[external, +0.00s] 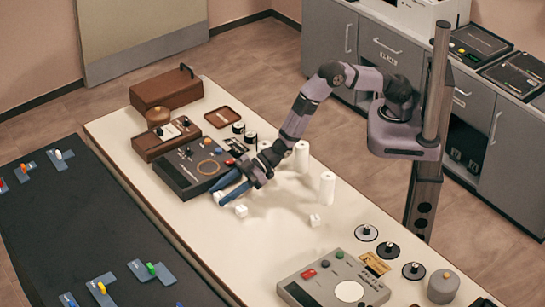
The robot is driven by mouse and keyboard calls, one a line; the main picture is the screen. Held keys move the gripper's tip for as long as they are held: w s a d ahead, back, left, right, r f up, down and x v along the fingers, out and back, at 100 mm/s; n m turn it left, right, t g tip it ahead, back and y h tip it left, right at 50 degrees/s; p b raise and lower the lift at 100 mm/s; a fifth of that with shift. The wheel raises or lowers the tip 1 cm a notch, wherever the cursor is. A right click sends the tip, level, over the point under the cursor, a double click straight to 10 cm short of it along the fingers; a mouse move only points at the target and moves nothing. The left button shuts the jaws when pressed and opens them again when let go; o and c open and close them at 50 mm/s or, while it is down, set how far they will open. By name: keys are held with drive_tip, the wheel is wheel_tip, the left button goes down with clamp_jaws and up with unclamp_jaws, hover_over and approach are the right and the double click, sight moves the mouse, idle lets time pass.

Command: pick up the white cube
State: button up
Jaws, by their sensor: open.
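My gripper (218,196) has two blue fingers and reaches down and left over the pale table, beside a dark console. The fingers are open. A small white block (218,198) shows at the fingertips, partly hidden; I cannot tell whether they touch it. A white cube (241,211) sits on the table just right of the fingertips, apart from them. Another small white cube (315,220) sits farther right. The picture does not show which cube the task means.
The dark console (190,178) with a ring is close left of my gripper. White cylinders (327,187) (301,156) stand to its right. Brown boxes (165,88) are at the back, a grey device (335,282) at the front. Clear table lies around the cubes.

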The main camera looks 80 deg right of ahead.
drive_tip(key=c, duration=1.1)
drive_tip(key=shift+r, duration=0.1)
drive_tip(key=shift+c, duration=0.2)
wheel_tip(320, 180, up, 18)
drive_tip(key=b, duration=0.2)
